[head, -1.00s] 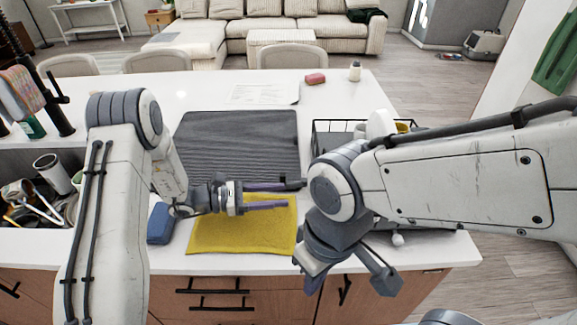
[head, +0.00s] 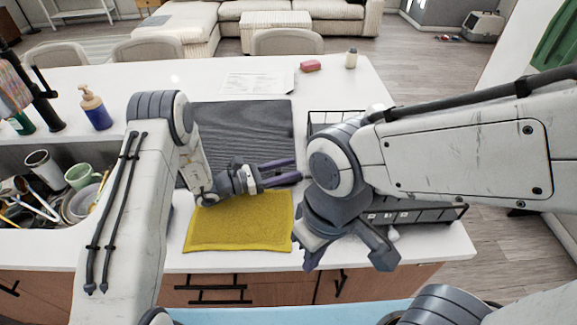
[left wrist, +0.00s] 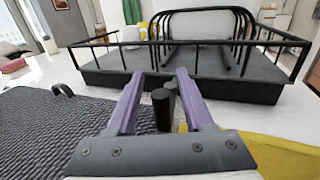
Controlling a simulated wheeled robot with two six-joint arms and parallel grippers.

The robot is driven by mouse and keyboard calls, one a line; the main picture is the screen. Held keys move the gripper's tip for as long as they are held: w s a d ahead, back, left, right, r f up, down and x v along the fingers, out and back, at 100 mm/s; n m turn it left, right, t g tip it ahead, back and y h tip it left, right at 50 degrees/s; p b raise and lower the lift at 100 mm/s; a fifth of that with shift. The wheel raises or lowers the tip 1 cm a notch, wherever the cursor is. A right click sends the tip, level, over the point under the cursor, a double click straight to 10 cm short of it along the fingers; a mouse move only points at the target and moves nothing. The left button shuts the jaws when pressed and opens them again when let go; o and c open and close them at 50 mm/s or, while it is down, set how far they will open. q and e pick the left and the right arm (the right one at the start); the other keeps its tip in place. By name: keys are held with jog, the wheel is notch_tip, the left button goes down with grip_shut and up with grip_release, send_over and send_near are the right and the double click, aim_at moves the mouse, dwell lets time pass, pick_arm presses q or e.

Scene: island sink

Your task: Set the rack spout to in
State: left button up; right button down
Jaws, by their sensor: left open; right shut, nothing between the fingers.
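The black wire dish rack (head: 335,115) stands on the right of the counter. My right arm hides much of it in the head view. The left wrist view shows its dark tray (left wrist: 110,85) and wire rails ahead of my left gripper. I cannot make out the spout or its setting for certain. A short dark cylinder (left wrist: 162,110) shows between the left fingers in the wrist view; I cannot tell what it belongs to. My left gripper (head: 297,171) is open, pointing right beside the rack's left side. My right gripper (head: 312,258) is shut and empty at the counter's front edge.
A yellow cloth (head: 240,223) lies below my left gripper, and a dark ribbed mat (head: 245,125) behind it. The sink (head: 60,210) at left holds mugs and utensils. A soap bottle (head: 95,108) stands behind it. The back counter is mostly clear.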

pick_arm(q)
jog(key=shift+d, duration=0.15)
grip_shut()
dwell(1.4)
